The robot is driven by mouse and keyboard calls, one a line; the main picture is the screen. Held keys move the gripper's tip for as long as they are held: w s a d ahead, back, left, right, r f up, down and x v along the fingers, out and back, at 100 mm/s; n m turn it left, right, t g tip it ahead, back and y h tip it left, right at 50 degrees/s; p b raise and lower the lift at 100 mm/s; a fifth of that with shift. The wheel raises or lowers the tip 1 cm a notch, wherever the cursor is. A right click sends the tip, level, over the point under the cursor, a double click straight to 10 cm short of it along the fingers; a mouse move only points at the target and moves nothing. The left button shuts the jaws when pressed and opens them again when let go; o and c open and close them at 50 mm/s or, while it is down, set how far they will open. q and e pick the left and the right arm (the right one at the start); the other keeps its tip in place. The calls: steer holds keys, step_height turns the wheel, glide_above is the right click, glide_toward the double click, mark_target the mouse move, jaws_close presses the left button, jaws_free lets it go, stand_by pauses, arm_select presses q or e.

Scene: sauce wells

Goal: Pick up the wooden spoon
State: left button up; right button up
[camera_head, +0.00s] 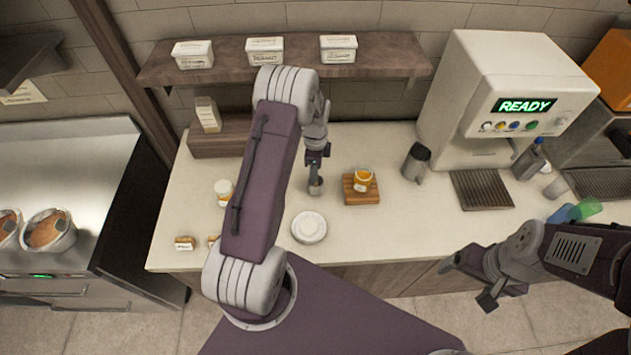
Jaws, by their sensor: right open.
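I cannot make out a wooden spoon for certain in the head view. My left gripper (315,176) points down over the counter, at a small grey cup-like thing (316,187). Whether its jaws are open or shut, and whether they touch that thing, is too small to tell. My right gripper (467,283) is open and empty, in front of the counter's front edge at the lower right. My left arm hides part of the counter's left half.
An orange-labelled jar (362,178) stands on a wooden block (361,196). A white round dish (309,228) is near the front edge. A grey pitcher (415,162) stands by the white machine (515,80). A shelf (385,58) with labelled boxes hangs behind.

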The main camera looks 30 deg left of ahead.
arm_select(q)
steer(key=shift+w+f, duration=0.2)
steer(key=shift+s, duration=0.1)
jaws_close()
stand_by(1.1)
